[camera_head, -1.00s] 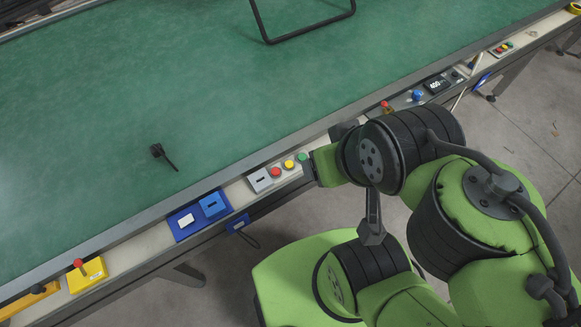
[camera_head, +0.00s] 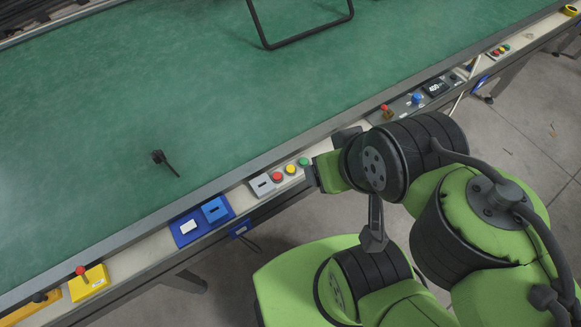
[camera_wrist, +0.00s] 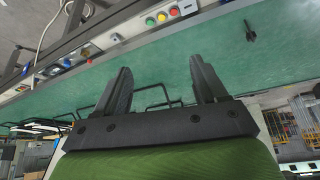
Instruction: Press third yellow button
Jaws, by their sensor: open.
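A yellow button (camera_head: 290,168) sits between a red button (camera_head: 276,177) and a green button (camera_head: 303,161) on the pale rail along the green table's front edge. The same yellow button shows at the top of the wrist view (camera_wrist: 162,17). Another small panel with red, yellow and green buttons (camera_head: 500,50) is on the rail at the far right. My gripper (camera_wrist: 158,66) is open, with nothing between its fingers. In the head view it is seen edge-on, close to the right of the green button and partly hidden by my arm; contact there cannot be judged.
A grey box (camera_head: 262,185) is left of the red button. Blue boxes (camera_head: 215,209) and a yellow box with a red knob (camera_head: 89,282) are farther left. A black tool (camera_head: 164,161) lies on the table. A dark frame (camera_head: 300,40) stands at the back.

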